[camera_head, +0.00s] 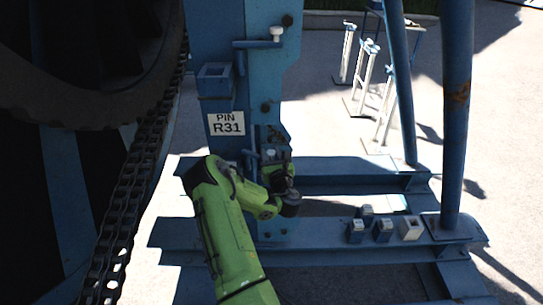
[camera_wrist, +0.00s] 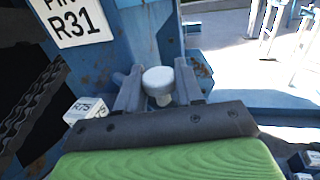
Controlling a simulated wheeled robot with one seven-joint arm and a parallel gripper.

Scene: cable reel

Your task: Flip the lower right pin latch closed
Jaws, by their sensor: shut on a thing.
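The lower pin latch is a blue bar (camera_head: 252,160) with a white round knob (camera_head: 270,154), low on the blue upright post and just below the "PIN R31" plate (camera_head: 226,123). My gripper (camera_head: 273,163) is at this latch. In the wrist view the white knob (camera_wrist: 158,80) sits between the two dark fingers of my gripper (camera_wrist: 159,88), which are shut on it. An upper latch (camera_head: 258,43) with a white knob (camera_head: 276,33) sits higher on the post.
A white-topped block marked R75 (camera_wrist: 86,110) is left of my fingers in the wrist view. Several small blocks (camera_head: 383,230) stand on the blue base beam at right. The large reel (camera_head: 70,110) and chain (camera_head: 130,205) are at left. Pale ground lies beyond.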

